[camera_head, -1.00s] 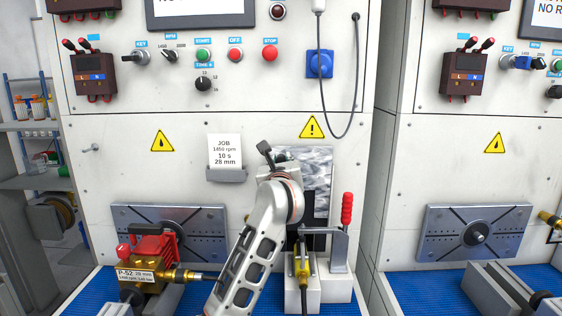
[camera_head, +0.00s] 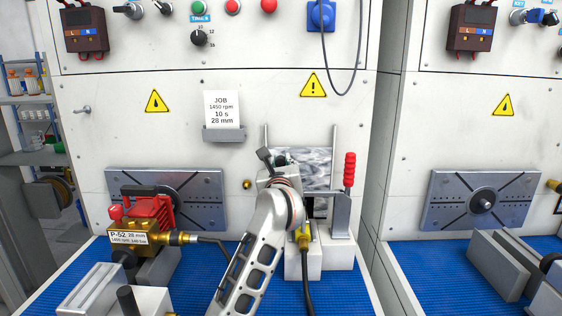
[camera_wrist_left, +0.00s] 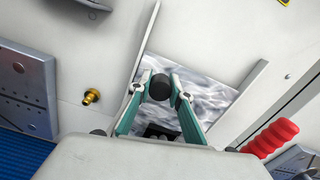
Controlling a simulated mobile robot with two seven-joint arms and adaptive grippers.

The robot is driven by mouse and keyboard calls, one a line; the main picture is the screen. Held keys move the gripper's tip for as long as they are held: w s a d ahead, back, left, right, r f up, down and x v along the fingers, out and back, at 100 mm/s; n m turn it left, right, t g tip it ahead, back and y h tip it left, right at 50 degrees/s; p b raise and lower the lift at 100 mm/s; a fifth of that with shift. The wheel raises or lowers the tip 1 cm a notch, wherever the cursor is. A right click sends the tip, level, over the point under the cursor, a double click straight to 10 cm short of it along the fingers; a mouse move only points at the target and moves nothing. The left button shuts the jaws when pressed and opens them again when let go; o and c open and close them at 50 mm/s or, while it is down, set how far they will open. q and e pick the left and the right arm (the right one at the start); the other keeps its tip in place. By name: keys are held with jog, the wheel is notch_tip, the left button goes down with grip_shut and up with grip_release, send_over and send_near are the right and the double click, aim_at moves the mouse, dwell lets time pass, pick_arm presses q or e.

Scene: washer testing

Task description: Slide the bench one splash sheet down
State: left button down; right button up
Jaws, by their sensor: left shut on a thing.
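The bench one splash sheet (camera_head: 320,162) is a mottled grey, see-through-looking panel between two upright rails on the white bench wall. The rails stick up above its top edge. In the left wrist view the sheet (camera_wrist_left: 215,100) fills the space behind the fingers. My left gripper (camera_head: 285,172) is in front of the sheet, largely hidden by my own wrist in the head view. In the left wrist view the green-sided fingers of this gripper (camera_wrist_left: 165,86) are shut on a dark round knob (camera_wrist_left: 158,87) in front of the sheet. My right gripper is not in view.
A red-handled toggle clamp (camera_head: 349,172) stands close right of the sheet. Pale blocks with a yellow connector (camera_head: 303,238) and black cable sit below. A red and brass pump (camera_head: 142,228) stands at left on the blue mat (camera_head: 195,295). A job card (camera_head: 221,108) hangs upper left.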

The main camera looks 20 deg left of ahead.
pick_arm(q)
jog(key=shift+f, duration=0.4)
jog(key=c, duration=1.8)
grip_release()
jog(key=shift+r, duration=0.1)
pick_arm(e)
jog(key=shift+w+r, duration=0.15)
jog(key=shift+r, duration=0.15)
pick_arm(q)
jog(key=v, duration=1.2)
jog(key=shift+r, duration=0.1)
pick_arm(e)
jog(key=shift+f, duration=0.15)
pick_arm(q)
jog(key=shift+s, duration=0.1)
